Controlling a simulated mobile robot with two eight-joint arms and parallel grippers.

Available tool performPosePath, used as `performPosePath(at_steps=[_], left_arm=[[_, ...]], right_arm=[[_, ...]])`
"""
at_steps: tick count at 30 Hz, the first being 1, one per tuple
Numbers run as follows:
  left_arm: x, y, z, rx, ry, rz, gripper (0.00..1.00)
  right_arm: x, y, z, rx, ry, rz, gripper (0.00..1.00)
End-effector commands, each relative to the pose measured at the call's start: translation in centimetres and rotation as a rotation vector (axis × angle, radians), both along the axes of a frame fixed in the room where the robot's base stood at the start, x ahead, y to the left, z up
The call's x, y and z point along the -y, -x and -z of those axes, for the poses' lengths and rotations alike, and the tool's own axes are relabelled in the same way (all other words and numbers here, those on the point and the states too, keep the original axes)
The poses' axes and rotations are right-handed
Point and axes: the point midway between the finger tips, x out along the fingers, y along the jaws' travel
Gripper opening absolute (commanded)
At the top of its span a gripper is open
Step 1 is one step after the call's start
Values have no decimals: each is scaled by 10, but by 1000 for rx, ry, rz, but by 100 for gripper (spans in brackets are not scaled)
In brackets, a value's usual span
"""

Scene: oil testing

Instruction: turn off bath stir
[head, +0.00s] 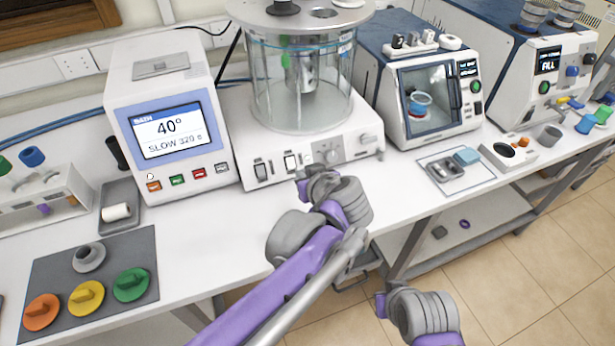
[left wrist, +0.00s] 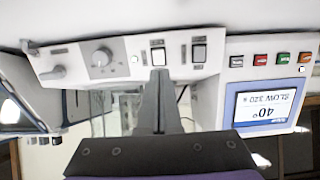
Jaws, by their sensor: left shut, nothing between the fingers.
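The bath unit (head: 310,150) is a white base with a clear glass vessel (head: 300,95) on top. Its front panel has two rocker switches, a left one (head: 262,170) and a right one (head: 291,162), and a round knob (head: 328,153). My left gripper (head: 301,186) is in front of the panel, just below the right switch. In the left wrist view, which is upside down, its shut, empty fingers (left wrist: 159,75) point at that switch (left wrist: 158,55); contact cannot be told. My right gripper (head: 382,304) is low at the right, over the floor; its jaws are unclear.
A controller (head: 165,120) left of the bath reads 40° and SLOW 320, with several coloured buttons below. A windowed blue-and-white device (head: 430,90) stands to the right. A grey mat (head: 50,270) with coloured knobs lies front left.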

Motion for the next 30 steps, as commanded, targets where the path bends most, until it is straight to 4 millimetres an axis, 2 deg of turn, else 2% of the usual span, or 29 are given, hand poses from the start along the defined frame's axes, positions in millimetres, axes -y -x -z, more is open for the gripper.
performPosePath(at_steps=[6,12,30], left_arm=[[-13,-37,28,0,0,-4,0],[-20,-59,43,0,0,-2,0],[-23,-71,53,0,-1,-1,0]], right_arm=[[0,1,3,-1,0,0,0],[0,1,4,-1,0,0,0],[0,1,3,-1,0,0,0]])
